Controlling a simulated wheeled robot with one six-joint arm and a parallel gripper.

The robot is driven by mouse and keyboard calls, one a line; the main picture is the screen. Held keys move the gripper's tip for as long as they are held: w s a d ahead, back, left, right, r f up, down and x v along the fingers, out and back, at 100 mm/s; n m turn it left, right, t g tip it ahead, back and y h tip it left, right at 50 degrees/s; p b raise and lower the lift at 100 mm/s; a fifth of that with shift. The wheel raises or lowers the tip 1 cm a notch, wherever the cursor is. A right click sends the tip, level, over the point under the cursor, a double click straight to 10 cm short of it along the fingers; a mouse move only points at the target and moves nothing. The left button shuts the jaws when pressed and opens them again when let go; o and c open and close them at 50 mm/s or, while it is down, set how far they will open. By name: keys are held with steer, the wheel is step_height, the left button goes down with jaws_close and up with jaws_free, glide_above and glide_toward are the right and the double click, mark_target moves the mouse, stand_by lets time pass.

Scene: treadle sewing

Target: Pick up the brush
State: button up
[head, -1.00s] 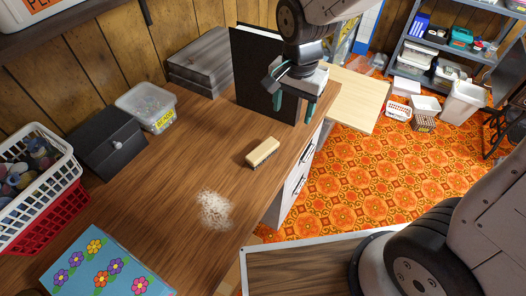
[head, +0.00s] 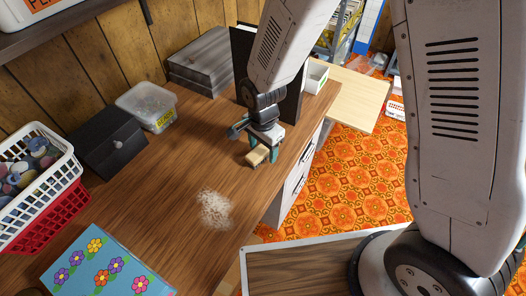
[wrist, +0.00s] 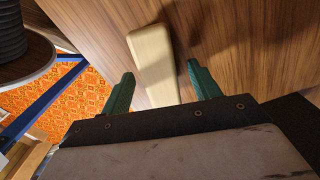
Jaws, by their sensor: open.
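The brush (head: 257,156) has a pale wooden block and lies on the brown wooden desk (head: 160,205). Its block also shows in the wrist view (wrist: 153,62), between and just beyond the two green fingertips. My gripper (head: 259,146) is directly over the brush in the head view and hides part of it. In the wrist view my gripper (wrist: 158,78) is open, with a finger on either side of the brush. I cannot tell whether either finger touches it.
A patch of white powder or lint (head: 214,209) lies on the desk in front of the brush. A black upright folder (head: 241,50) stands close behind my gripper. A black box (head: 110,143), a clear tub (head: 146,106) and a flowered box (head: 100,268) stand to the left.

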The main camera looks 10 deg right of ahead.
mark_target(262, 148)
steer(key=shift+f, duration=0.25)
steer(key=c, duration=1.1)
steer(key=shift+r, duration=0.15)
steer(key=shift+r, duration=0.65)
step_height(262, 148, up, 2)
steer(key=shift+r, duration=0.15)
steer(key=s+a, duration=0.1)
steer(key=s, duration=0.4)
steer(key=s+a, duration=0.1)
steer(key=s, duration=0.4)
steer(key=s+r, duration=0.1)
steer(key=s, duration=0.4)
steer(key=shift+s+a+r, duration=0.1)
steer(key=shift+s+a, duration=0.05)
steer(key=shift+a, duration=0.25)
steer(key=shift+s, duration=0.25)
